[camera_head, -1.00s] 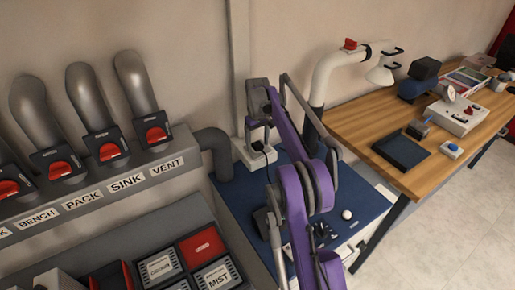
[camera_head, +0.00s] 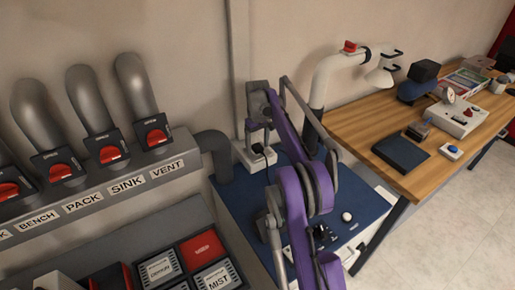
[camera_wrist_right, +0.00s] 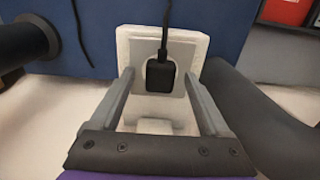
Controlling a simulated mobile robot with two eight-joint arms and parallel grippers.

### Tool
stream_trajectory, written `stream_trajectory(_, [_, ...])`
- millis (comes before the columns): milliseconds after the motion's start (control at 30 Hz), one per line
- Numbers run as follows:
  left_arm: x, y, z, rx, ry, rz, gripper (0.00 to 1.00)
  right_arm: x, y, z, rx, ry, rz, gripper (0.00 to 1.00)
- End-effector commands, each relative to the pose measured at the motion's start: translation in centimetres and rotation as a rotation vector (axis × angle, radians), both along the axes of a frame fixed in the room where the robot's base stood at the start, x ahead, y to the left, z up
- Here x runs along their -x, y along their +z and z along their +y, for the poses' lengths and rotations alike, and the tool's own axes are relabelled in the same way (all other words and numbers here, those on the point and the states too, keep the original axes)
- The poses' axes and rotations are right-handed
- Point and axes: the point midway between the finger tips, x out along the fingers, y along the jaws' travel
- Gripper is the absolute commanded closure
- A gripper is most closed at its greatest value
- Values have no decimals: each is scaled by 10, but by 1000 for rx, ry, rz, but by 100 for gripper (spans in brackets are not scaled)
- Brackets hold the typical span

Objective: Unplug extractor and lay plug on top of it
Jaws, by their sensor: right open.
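A black plug (camera_wrist_right: 161,73) with a black cord sits in a white wall socket (camera_wrist_right: 195,43) in the right wrist view. The socket also shows in the head view (camera_head: 243,157), low on the wall beside the grey pipe. My right gripper (camera_wrist_right: 159,80) is open, with one finger on each side of the plug and gaps between. In the head view this gripper (camera_head: 255,146) is at the socket and hides the plug. The extractor (camera_head: 236,203) appears to be the blue-topped unit below, with a white arm (camera_head: 322,82) rising behind it. My left gripper is not in view.
A grey panel (camera_head: 140,165) with red-switched ducts stands at the left, above a tray of labelled boxes (camera_head: 160,267). A wooden bench (camera_head: 375,122) with several devices is at the right. A white knob (camera_head: 347,216) is on the blue top, which is partly bare.

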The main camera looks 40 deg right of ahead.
Motion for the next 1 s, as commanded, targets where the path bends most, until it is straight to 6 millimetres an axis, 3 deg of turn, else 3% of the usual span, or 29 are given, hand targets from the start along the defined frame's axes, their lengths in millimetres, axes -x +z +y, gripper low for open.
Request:
stream_trajectory(533, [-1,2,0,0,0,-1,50,0,0,0,0,0,0,22])
stream_trajectory(900, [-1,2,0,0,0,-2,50,0,0,0,0,0,0,88])
stream_trajectory(967, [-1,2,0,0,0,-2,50,0,0,0,0,0,0,99])
stream_trajectory(1000, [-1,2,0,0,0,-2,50,0,0,0,0,0,0,100])
